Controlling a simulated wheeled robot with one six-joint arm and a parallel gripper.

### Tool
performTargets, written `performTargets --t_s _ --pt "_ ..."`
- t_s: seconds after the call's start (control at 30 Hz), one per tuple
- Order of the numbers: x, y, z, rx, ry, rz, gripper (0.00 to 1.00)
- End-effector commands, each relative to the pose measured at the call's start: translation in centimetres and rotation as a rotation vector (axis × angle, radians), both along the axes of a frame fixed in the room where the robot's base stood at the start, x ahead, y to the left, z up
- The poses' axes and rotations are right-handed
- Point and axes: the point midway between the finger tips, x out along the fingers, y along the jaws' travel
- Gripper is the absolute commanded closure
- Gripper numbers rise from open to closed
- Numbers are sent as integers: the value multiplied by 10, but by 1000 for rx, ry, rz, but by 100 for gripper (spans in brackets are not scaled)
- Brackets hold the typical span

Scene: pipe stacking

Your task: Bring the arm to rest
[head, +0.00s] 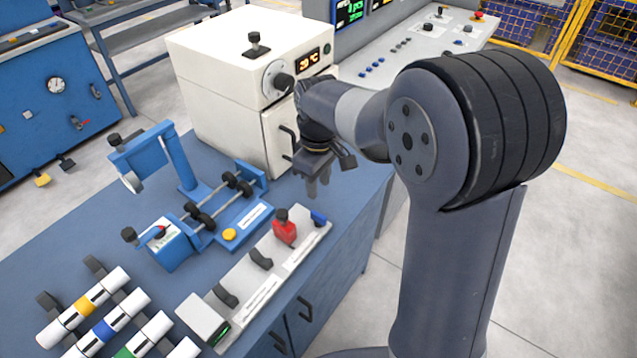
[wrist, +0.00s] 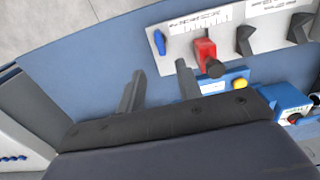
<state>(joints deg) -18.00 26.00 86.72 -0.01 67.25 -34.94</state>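My gripper (head: 318,187) points down over the bench, near its right edge and in front of the white oven. In the wrist view its two fingers (wrist: 159,82) stand apart with nothing between them, so it is open and empty. My arm is bent, with the forearm reaching left toward the oven. Several white pipes with yellow (head: 83,306), blue (head: 104,331) and green (head: 124,352) bands lie on a dark rack at the bottom left, well away from my gripper.
The white oven (head: 222,95) stands close behind my gripper. A grey fixture with a red clamp (head: 285,231) lies in front of it; the clamp also shows in the wrist view (wrist: 205,52). A blue roller device (head: 215,209) stands to the left. Bare blue benchtop (head: 345,203) lies around the gripper.

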Motion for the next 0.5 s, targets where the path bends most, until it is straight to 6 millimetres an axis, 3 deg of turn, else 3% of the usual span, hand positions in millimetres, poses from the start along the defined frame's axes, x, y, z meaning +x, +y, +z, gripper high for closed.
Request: performTargets --t_s 0.27,0.5 --pt "-1 0 -15 -1 5 0 66" --pt "-1 0 -58 -2 5 0 66"
